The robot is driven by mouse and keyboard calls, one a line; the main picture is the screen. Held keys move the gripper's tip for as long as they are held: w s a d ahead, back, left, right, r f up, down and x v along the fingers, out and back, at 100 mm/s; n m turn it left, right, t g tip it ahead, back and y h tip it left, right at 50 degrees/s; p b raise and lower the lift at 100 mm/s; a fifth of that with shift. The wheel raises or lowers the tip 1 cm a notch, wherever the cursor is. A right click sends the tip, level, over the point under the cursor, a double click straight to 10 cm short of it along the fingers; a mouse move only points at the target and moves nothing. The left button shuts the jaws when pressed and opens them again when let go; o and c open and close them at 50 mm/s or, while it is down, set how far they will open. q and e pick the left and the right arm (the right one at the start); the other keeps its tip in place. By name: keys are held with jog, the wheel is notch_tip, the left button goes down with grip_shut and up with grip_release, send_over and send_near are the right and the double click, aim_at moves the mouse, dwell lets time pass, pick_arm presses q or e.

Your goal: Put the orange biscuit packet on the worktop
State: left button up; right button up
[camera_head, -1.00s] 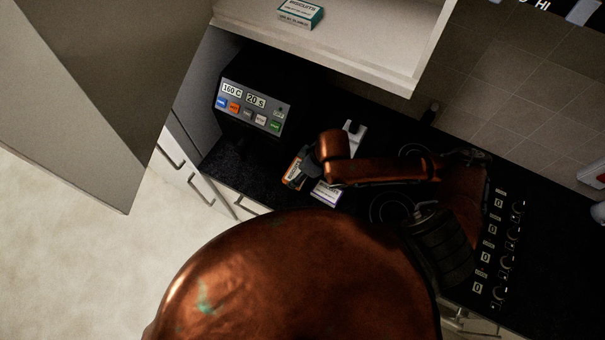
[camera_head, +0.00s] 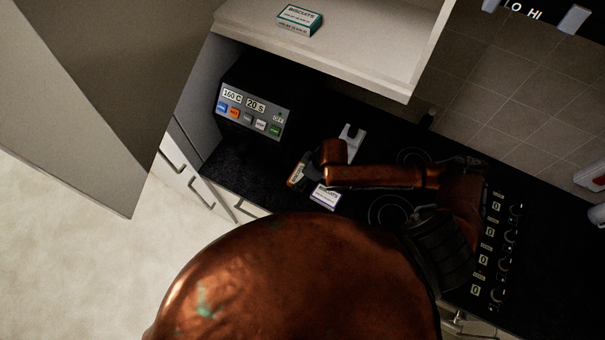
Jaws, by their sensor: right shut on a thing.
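The orange biscuit packet (camera_head: 295,176) shows as a small upright piece, with an orange edge and a pale label, at the left end of my right gripper. My right gripper (camera_head: 304,167) is shut on it, low over the black worktop (camera_head: 240,175), to the right of the oven-like machine. Most of the packet is hidden by the fingers and wrist. I cannot tell whether it touches the worktop. My left gripper is not in the picture.
A white and purple biscuit packet (camera_head: 325,196) lies close to my right gripper. A control-panel appliance (camera_head: 252,108) stands left. A teal biscuit packet (camera_head: 299,18) sits on the cupboard shelf (camera_head: 350,50). An open door (camera_head: 90,90) fills the upper left. Hob knobs (camera_head: 508,240) are right.

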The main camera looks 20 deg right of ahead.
jog(key=o, duration=1.2)
jog(key=shift+o, duration=0.2)
jog(key=shift+r, duration=0.1)
jog(key=v, duration=1.2)
jog(key=shift+s+a, duration=0.1)
